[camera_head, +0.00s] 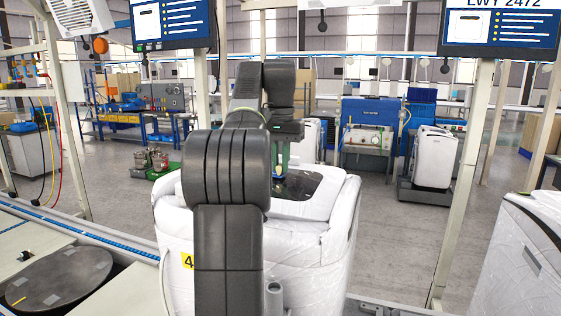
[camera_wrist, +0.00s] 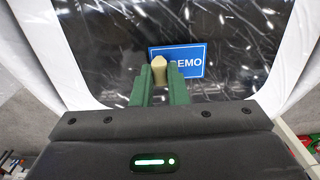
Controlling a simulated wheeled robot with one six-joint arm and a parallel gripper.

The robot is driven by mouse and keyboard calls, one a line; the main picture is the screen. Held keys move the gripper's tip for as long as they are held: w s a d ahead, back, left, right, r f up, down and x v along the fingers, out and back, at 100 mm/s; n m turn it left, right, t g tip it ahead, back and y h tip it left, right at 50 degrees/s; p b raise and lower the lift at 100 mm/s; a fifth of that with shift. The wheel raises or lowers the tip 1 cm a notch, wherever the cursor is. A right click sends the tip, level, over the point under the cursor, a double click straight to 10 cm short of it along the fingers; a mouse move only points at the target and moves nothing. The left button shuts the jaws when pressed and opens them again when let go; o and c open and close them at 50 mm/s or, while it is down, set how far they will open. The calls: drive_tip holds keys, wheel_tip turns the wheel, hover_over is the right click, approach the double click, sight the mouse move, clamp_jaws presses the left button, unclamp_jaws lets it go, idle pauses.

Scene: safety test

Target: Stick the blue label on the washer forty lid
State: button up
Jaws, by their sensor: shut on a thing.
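The washer (camera_head: 325,245), wrapped in white, stands in front of me. A yellow tag (camera_head: 187,260) on its front shows a "4"; the rest is hidden behind my arm. Its dark, glossy lid (camera_wrist: 100,45) fills much of the wrist view and partly shows in the head view (camera_head: 326,186). My gripper (camera_wrist: 159,72), with green fingers, is shut on a small cream-coloured piece (camera_wrist: 158,61).
Another wrapped washer (camera_head: 515,255) stands at the right edge. A round dark plate (camera_head: 62,280) lies at lower left. Further back are a white appliance on a cart (camera_head: 435,160) and a blue machine (camera_head: 368,130). Two screens hang above. Grey floor lies open behind the washer.

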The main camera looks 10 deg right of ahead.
drive_tip(key=shift+f, duration=0.55)
idle(2.2)
drive_tip(key=o, duration=1.3)
drive_tip(key=shift+r, duration=0.15)
